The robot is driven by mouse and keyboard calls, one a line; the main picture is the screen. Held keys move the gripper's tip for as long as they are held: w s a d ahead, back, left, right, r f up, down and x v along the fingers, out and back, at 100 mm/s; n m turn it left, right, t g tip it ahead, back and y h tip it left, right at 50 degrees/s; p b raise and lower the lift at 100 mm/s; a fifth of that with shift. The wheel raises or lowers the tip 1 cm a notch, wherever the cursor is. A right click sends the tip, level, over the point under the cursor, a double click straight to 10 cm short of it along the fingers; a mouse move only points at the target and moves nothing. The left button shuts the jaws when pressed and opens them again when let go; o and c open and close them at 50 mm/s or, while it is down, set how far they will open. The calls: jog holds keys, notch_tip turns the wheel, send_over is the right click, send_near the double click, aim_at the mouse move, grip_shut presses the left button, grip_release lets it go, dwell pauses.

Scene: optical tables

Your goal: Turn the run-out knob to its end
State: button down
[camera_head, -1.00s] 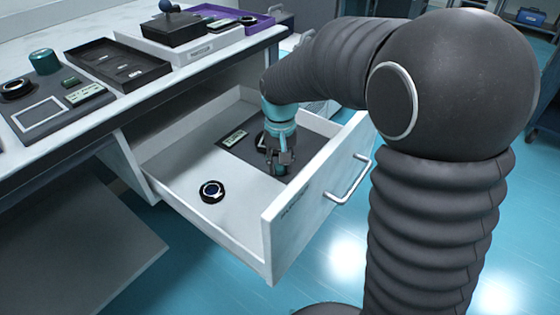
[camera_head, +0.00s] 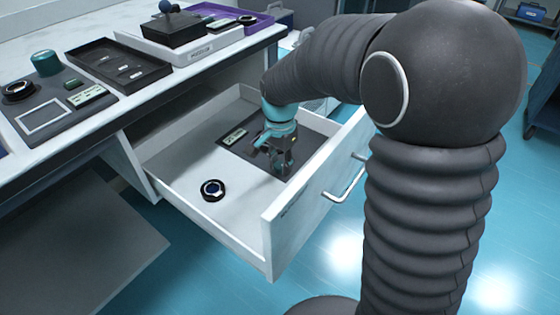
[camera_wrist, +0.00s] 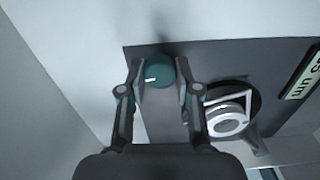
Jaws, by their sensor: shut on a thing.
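The run-out knob is a round teal knob (camera_wrist: 160,71) with a white mark, seen in the wrist view on a dark panel (camera_wrist: 228,62). My gripper (camera_wrist: 160,84) has one finger on each side of the knob and is shut on it. In the head view my gripper (camera_head: 280,165) reaches down into the open drawer (camera_head: 283,238), over the dark panel (camera_head: 238,150); the knob there is hidden behind the fingers. Beside my right finger in the wrist view is a round dial with a pale ring (camera_wrist: 228,122).
A label plate (camera_head: 234,136) sits on the panel. The bench top (camera_head: 135,98) carries trays and another teal knob (camera_head: 45,62).

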aim_at(280, 164)
jog(key=shift+m, duration=0.6)
jog(key=c, duration=0.8)
grip_release()
notch_tip(280, 164, up, 12)
